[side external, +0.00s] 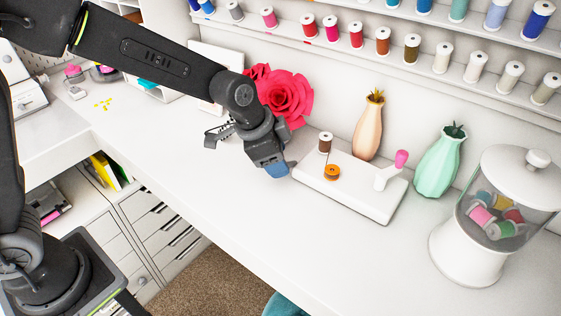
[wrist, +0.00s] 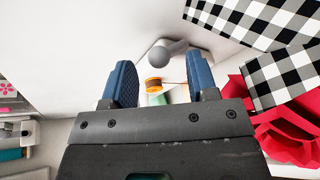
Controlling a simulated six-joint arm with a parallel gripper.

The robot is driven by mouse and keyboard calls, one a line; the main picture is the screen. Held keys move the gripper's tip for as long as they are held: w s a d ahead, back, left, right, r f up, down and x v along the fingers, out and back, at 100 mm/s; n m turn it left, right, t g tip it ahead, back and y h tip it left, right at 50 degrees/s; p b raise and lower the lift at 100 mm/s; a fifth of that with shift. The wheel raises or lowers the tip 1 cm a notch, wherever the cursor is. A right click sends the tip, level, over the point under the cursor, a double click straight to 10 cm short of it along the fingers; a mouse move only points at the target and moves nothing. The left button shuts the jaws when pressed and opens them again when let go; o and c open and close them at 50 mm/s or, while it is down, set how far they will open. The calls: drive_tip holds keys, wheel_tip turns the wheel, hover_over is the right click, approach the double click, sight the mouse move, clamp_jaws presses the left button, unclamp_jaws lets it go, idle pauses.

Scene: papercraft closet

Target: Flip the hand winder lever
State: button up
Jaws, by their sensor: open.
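The hand winder (side external: 350,194) is a low white block on the white desk. It carries a brown spool (side external: 325,143), an orange bobbin (side external: 332,172) and a white lever (side external: 386,180) tipped with a pink knob (side external: 401,157). The lever sits at the winder's right end, its knob raised up to the right. My gripper (side external: 277,168) is left of the winder, close to its left end and apart from the lever. In the wrist view its blue fingers (wrist: 162,82) are spread and empty. An orange piece (wrist: 154,86) shows between them, with a grey ball-ended part (wrist: 158,56) beyond; I cannot tell what that part is.
A pink paper rose (side external: 285,95) stands behind my gripper. An orange vase (side external: 369,130) and a mint vase (side external: 440,165) stand behind the winder. A lidded jar of spools (side external: 500,210) is at right. Thread shelves line the wall. The desk in front is clear.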

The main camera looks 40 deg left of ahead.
drive_tip(key=shift+x, duration=1.15)
drive_tip(key=shift+c, duration=0.5)
